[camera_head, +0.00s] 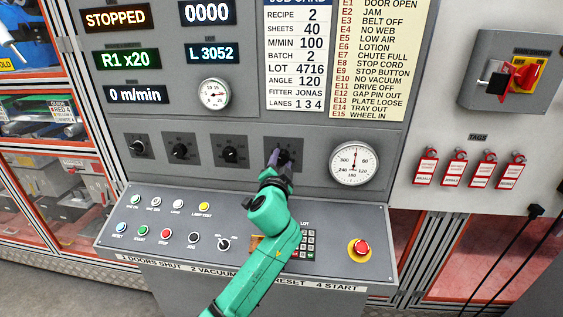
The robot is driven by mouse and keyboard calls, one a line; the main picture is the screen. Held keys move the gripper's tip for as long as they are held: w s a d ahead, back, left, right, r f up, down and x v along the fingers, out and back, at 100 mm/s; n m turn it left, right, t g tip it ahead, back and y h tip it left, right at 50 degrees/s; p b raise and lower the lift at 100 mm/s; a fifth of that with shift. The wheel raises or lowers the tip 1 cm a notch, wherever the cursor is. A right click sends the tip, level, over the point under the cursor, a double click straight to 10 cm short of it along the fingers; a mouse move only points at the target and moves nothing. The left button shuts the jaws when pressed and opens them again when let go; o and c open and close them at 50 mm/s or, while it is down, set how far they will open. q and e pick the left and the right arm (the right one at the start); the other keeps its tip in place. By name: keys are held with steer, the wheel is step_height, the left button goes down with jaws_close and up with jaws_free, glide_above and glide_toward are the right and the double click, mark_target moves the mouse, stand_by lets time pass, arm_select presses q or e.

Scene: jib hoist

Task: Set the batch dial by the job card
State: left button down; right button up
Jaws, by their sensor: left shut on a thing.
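The job card (296,55) on the upper panel reads BATCH 2, RECIPE 2, SHEETS 40, M/MIN 100 and LOT 4716. A row of black dials sits below the displays: the first dial (138,146), the second dial (180,150), the third dial (231,154) and the rightmost dial (292,148). My left gripper (279,160) is at the rightmost dial and shut on its knob. The gripper hides most of that knob, so its pointer and setting cannot be read. The dial labels are too small to read. My right gripper is out of view.
Below the dials a sloped console carries several buttons, a keypad (305,240) partly behind my arm, and a red emergency stop (361,247). A round angle gauge (354,163) is right of the gripper. Red tags (455,168) and a red-handled switch (515,78) are farther right.

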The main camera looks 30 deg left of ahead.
arm_select(q)
steer(key=shift+c, duration=1.8)
jaws_free()
steer(key=shift+f, duration=0.1)
steer(key=b+v, duration=0.4)
steer(key=v, duration=1)
steer(key=shift+s+d, duration=0.2)
steer(key=shift+s, duration=0.1)
